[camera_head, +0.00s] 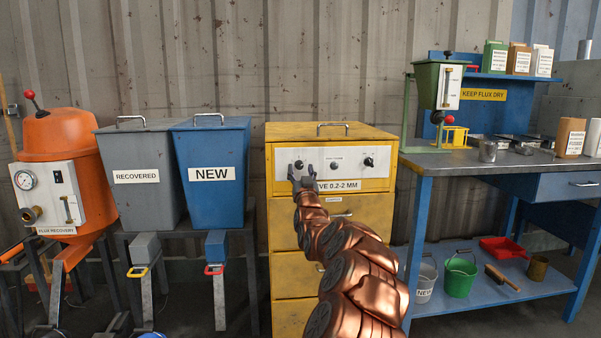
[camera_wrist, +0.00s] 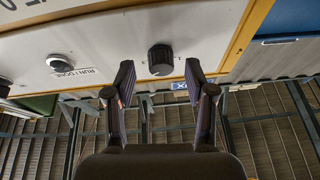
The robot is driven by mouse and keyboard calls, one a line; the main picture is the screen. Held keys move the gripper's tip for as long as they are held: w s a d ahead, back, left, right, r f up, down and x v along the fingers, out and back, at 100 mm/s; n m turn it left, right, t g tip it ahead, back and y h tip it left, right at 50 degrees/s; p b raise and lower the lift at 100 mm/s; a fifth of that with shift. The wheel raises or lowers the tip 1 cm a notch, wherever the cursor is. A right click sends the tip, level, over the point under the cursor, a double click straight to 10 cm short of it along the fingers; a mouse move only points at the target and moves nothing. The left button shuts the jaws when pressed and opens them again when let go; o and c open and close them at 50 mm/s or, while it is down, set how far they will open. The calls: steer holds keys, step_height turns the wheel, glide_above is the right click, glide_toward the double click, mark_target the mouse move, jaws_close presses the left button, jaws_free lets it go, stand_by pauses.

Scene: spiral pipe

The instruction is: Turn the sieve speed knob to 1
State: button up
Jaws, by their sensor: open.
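The yellow sieve cabinet (camera_head: 340,208) stands in the middle with a white control panel (camera_head: 318,164) at its top. The panel's left dark knob (camera_head: 298,164) lies just above my gripper (camera_head: 303,181). In the wrist view, which is upside down, a black ribbed knob (camera_wrist: 160,60) shows between the fingertips of my open gripper (camera_wrist: 160,70). A gap shows on both sides, so neither finger seems to touch it. The knob's setting and scale cannot be read. A label by it is partly hidden by a finger.
A RUN/DONE lamp (camera_wrist: 60,63) sits mid-panel, and another black knob (camera_head: 368,162) is at the panel's right. A blue NEW hopper (camera_head: 211,150) stands left of the cabinet. A blue workbench (camera_head: 480,163) stands to the right.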

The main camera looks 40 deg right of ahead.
steer(key=shift+w+d+r, duration=0.2)
steer(key=shift+w+d, duration=0.05)
steer(key=shift+w, duration=0.15)
steer(key=shift+c, duration=0.4)
jaws_close()
